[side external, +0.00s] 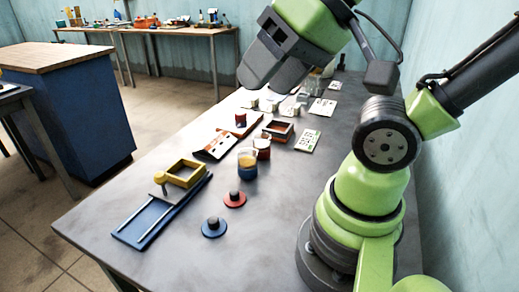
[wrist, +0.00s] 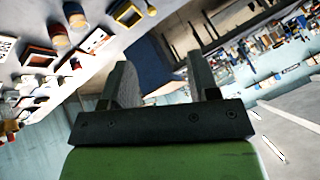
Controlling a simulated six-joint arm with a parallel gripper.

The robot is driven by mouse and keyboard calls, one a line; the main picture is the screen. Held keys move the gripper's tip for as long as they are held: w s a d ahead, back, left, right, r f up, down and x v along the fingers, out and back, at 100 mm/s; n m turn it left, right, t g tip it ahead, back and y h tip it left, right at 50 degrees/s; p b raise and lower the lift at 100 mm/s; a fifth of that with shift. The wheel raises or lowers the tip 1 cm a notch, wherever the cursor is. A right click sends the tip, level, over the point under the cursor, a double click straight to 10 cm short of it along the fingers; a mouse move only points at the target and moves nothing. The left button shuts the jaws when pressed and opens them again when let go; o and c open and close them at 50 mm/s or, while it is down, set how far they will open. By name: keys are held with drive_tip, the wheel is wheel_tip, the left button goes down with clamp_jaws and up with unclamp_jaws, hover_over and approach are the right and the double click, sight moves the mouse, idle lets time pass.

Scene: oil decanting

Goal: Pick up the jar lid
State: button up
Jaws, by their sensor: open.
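Two round lids with dark knobs lie flat on the grey table: a blue lid (side external: 214,229) nearest the front and a red lid (side external: 235,200) just behind it. Behind them stand a jar with yellowish contents and a blue lower part (side external: 247,164) and a red-banded jar (side external: 263,150). My gripper (side external: 259,84) is high above the table's far half, well away from both lids. In the wrist view my gripper (wrist: 160,82) has its fingers apart with nothing between them. The two jars also show there at upper left; I cannot make out the lids.
A blue rail fixture (side external: 150,222) with a yellow frame (side external: 187,173) sits left of the lids. A red-brown open frame (side external: 278,131), a white card (side external: 307,141) and several small items lie farther back. The table's front is clear around the lids.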

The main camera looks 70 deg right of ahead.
drive_tip(key=n+g+h, duration=0.2)
drive_tip(key=n+g, duration=0.5)
hover_over(234, 191)
drive_tip(key=f, duration=2.4)
drive_tip(key=shift+s+a+f, duration=0.2)
drive_tip(key=shift+f, duration=0.05)
drive_tip(key=shift+w+d+f, duration=0.1)
drive_tip(key=shift+d+f, duration=0.05)
drive_tip(key=shift+f, duration=2.8)
drive_tip(key=c, duration=1)
